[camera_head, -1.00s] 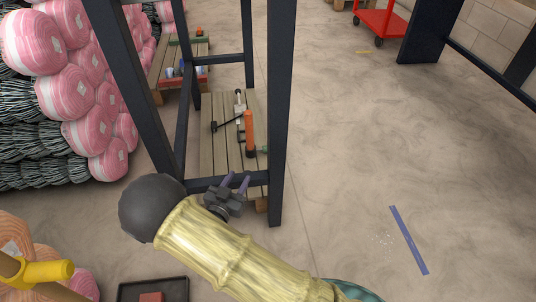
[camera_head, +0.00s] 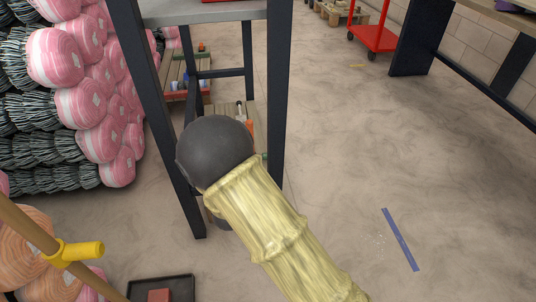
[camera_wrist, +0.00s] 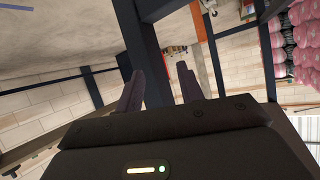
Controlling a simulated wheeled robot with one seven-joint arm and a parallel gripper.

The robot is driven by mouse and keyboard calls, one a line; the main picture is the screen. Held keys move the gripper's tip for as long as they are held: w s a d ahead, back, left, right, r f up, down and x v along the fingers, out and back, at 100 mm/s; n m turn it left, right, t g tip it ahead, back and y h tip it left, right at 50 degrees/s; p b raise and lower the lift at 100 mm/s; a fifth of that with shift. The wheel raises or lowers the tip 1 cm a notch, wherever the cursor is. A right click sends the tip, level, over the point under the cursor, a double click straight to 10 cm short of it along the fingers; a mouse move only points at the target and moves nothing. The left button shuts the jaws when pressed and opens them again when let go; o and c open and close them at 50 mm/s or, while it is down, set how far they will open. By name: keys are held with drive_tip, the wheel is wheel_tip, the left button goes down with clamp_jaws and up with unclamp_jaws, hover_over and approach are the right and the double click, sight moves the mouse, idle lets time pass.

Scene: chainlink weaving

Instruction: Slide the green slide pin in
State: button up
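A small green piece (camera_head: 264,157) shows beside the right front post of the dark metal frame (camera_head: 276,90) in the head view. It may be the green slide pin, but too little of it shows to tell. My gripper (camera_wrist: 160,70) shows in the wrist view with its two dark fingers apart and nothing between them. It points toward the dark frame bars. In the head view my arm hides the gripper and most of the low wooden pallet inside the frame. An orange upright part (camera_head: 250,127) just shows beside my arm.
Pink-wrapped mesh rolls (camera_head: 82,105) are stacked at left. A yellow clamp on a pole (camera_head: 80,252) and a black tray (camera_head: 133,288) are at lower left. A red cart (camera_head: 375,36) stands at the back right. The floor at right is clear apart from a blue strip (camera_head: 400,240).

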drive_tip(key=s+d+r+g+y+p, duration=0.1)
drive_tip(key=d+r+g+y+p, duration=0.1)
drive_tip(key=d+r+g+p, duration=0.45)
drive_tip(key=s+d+r+n+g+p, duration=0.3)
drive_tip(key=s+d+r+p, duration=0.3)
drive_tip(key=s+d+r, duration=1)
drive_tip(key=shift+s+d+r+n+y, duration=0.15)
drive_tip(key=shift+s+r+n+y, duration=0.25)
drive_tip(key=shift+s, duration=0.55)
